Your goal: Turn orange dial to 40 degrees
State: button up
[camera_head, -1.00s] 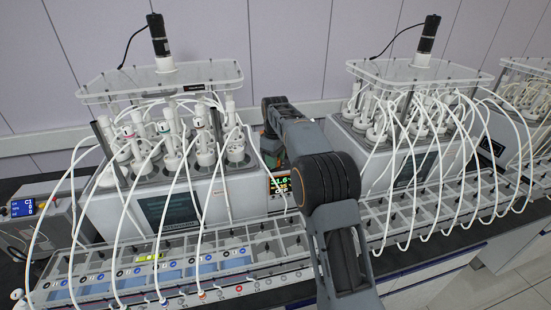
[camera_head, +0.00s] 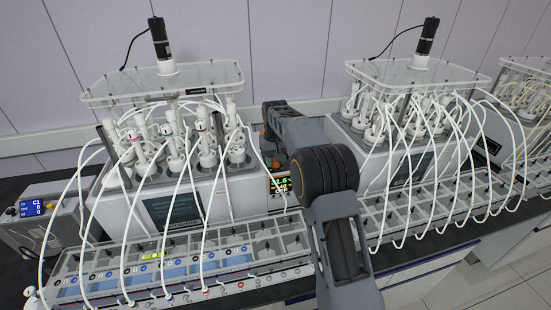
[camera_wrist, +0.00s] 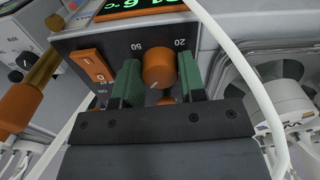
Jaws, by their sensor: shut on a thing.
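In the head view the dial and fingers are hidden behind my arm. The unit's display (camera_head: 281,188) shows left of my arm; its second line seems to read 40, but the digits are small. Part of the display (camera_wrist: 145,8) also shows in the wrist view.
An orange rocker switch (camera_wrist: 91,65) sits just left of my gripper. A white tube (camera_wrist: 240,65) passes close on the right. Reactor units (camera_head: 170,185) with many looping tubes and a long rack (camera_head: 245,255) crowd the bench around my arm.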

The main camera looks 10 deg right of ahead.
jog(key=shift+m, duration=0.4)
jog(key=o, duration=0.9)
jog(key=shift+r, duration=0.1)
notch_tip(320, 180, up, 14)
jog(key=shift+f+p, duration=0.15)
jog(key=shift+p, duration=0.3)
